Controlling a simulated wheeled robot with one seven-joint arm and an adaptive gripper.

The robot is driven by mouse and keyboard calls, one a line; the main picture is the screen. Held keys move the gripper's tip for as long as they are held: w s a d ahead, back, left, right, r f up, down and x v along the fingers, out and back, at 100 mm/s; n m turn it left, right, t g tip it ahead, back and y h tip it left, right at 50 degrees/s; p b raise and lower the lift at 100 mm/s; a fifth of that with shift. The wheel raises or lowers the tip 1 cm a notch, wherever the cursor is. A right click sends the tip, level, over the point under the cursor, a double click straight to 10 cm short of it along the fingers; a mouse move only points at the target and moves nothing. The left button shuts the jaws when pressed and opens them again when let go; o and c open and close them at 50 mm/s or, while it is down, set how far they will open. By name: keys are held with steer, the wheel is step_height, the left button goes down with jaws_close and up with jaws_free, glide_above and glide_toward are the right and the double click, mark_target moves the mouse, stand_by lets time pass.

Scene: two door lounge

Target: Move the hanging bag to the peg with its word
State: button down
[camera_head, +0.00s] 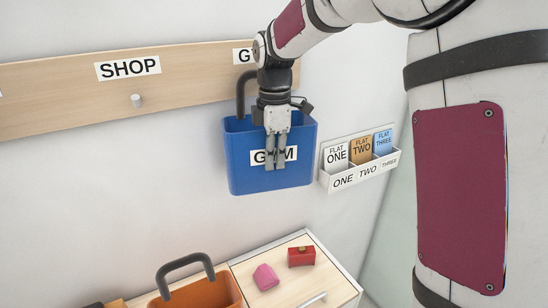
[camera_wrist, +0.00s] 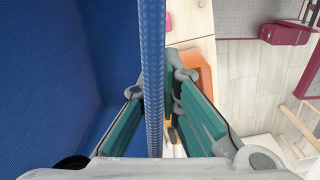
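The blue bag (camera_head: 234,160) is against the wall below the peg board (camera_head: 60,95). Its label reads "G" and "M", with the middle letter hidden by my gripper. Its dark handle (camera_head: 241,95) stands up at the left; what it hangs on is hidden. The board has a "SHOP" sign (camera_head: 128,68) above a bare peg (camera_head: 136,100), and a partly hidden sign starting with "G" (camera_head: 243,56). My gripper (camera_head: 275,168) points down at the bag's front. In the wrist view, my open fingers (camera_wrist: 162,92) straddle the blue rim (camera_wrist: 152,50), with a gap at the right.
An orange bag (camera_head: 205,294) with a grey handle stands below, beside a wooden-topped cabinet (camera_head: 320,285) bearing a pink item (camera_head: 265,277) and a red item (camera_head: 301,256). A white card rack (camera_head: 345,181) is on the wall close right of the blue bag.

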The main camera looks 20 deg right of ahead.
steer(key=c, duration=1.7)
jaws_free()
step_height(320, 180, up, 11)
steer(key=shift+r, duration=0.2)
steer(key=shift+s+r, duration=0.1)
steer(key=shift+r, duration=0.2)
steer(key=s+f+m+t+b, duration=0.1)
steer(key=s+m+t+b, duration=0.15)
steer(key=s+m, duration=0.9)
steer(key=s+f+m+t, duration=0.1)
steer(key=s+f+m, duration=0.1)
steer(key=s+f, duration=0.1)
steer(key=s+f+m+t, duration=0.1)
steer(key=s+f, duration=0.2)
steer(key=s, duration=0.1)
steer(key=s+d+f+m+t+b, duration=0.1)
steer(key=s+f+m, duration=0.1)
steer(key=s, duration=0.2)
steer(key=shift+s+f+m, duration=0.35)
steer(key=shift+f, duration=0.05)
